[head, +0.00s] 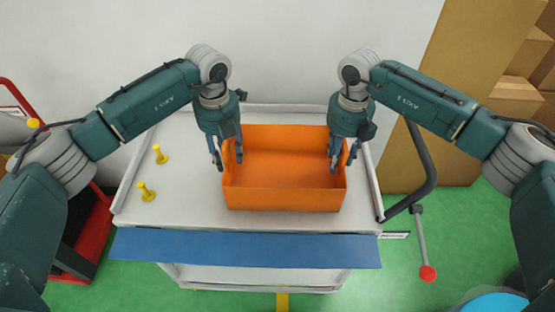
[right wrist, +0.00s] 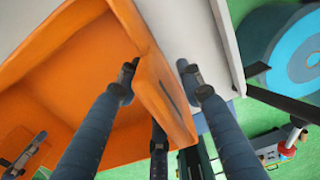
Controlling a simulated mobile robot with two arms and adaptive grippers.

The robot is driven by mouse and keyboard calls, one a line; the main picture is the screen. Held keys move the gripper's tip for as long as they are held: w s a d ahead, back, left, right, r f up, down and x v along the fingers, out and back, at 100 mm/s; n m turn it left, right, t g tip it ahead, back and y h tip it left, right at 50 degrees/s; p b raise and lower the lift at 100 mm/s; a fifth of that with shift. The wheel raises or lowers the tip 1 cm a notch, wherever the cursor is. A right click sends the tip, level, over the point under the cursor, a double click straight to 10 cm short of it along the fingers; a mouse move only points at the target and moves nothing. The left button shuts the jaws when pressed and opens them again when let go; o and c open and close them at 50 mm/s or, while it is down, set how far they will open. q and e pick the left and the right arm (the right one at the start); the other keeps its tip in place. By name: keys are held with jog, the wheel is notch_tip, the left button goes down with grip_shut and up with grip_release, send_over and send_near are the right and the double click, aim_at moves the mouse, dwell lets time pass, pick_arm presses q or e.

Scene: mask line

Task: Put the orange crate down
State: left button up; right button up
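The orange crate (head: 283,200) is empty and sits upright on the white-topped cart (head: 185,215). My left gripper (head: 227,165) is at the crate's left wall, its fingers apart on either side of the wall. My right gripper (head: 343,165) is at the right wall, its fingers apart. In the right wrist view the crate's wall (right wrist: 163,100) lies between the right gripper's fingers (right wrist: 157,75), one inside the crate and one outside, with a visible gap. Part of the left gripper shows across the crate (right wrist: 22,155).
A blue strip (head: 245,248) runs along the front edge. A black handle (head: 422,165) is at the right side. Cardboard boxes (head: 515,95) are at the back right. The cart top left of the crate is mostly clear.

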pick_arm(q)
jog(key=shift+r, duration=0.1)
notch_tip(320, 180, up, 12)
jog(key=shift+f, duration=0.2)
jog(key=shift+r, duration=0.1)
pick_arm(e)
jog(key=shift+r, duration=0.3)
notch_tip(320, 180, up, 11)
jog(key=shift+r, duration=0.2)
dwell(0.3)
